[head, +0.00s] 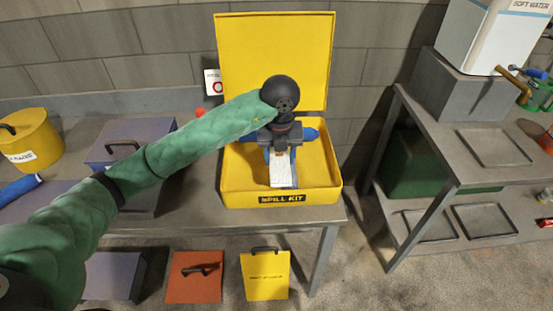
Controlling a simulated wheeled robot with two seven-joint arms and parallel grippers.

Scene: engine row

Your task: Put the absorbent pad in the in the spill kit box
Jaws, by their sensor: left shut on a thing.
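The yellow spill kit box (232,198) stands on the grey table with its lid (272,60) raised at the back. My left arm reaches in from the left, and my left gripper (282,155) points down over the inside of the box. It is shut on a pale, flat piece (283,172), which looks like the absorbent pad. The pad hangs at the middle of the box opening; whether it touches the floor of the box I cannot tell. Blue material (311,134) shows on both sides of the gripper, partly hidden by it. My right gripper is out of view.
A grey-purple case (125,135) and a yellow tub (32,140) stand left of the box. A blue roll (20,188) lies at the far left. A second bench (450,150) with a soft water container (495,40) stands at the right, beyond a gap.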

